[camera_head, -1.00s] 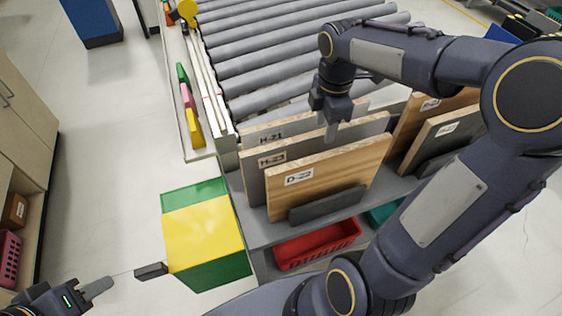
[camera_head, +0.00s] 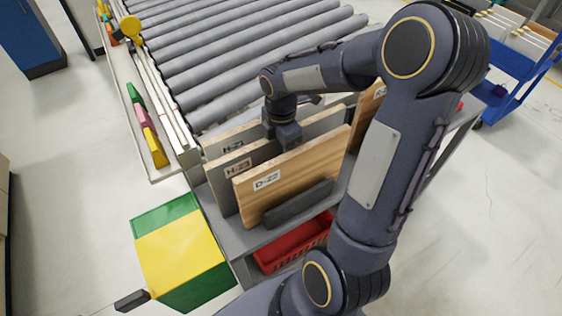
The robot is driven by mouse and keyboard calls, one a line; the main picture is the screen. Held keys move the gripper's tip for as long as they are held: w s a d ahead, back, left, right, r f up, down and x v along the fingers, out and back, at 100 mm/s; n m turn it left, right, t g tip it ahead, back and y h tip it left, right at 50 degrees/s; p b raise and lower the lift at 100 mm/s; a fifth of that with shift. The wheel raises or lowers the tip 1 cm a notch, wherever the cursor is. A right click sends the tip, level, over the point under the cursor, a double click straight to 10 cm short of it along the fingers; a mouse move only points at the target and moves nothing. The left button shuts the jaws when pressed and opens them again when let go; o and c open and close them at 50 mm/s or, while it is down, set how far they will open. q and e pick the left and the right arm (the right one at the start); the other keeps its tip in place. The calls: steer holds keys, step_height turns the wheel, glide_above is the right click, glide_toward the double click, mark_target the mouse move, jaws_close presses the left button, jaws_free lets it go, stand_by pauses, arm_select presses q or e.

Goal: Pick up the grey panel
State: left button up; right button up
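Three upright panels stand one behind another on a grey rack. The front one is a wood-grain panel labelled D-Z2 (camera_head: 300,172). Behind it is a grey-faced panel labelled H-Z3 (camera_head: 226,186), mostly hidden by the wood one. My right gripper (camera_head: 286,138) points down at the top edges of the H-Z3 and D-Z2 panels. Its fingertips are hidden behind the wood panel, so I cannot tell its opening or whether it holds a panel. My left gripper is out of view.
The roller conveyor (camera_head: 240,60) lies behind the panels. More panels (camera_head: 369,115) stand to the right, partly behind my arm. A red bin (camera_head: 290,244) sits below. A yellow-green box (camera_head: 180,250) stands at lower left, and a blue cart (camera_head: 508,98) at right.

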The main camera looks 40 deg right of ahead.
jaws_close()
steer(key=shift+w+r, duration=0.1)
stand_by(1.2)
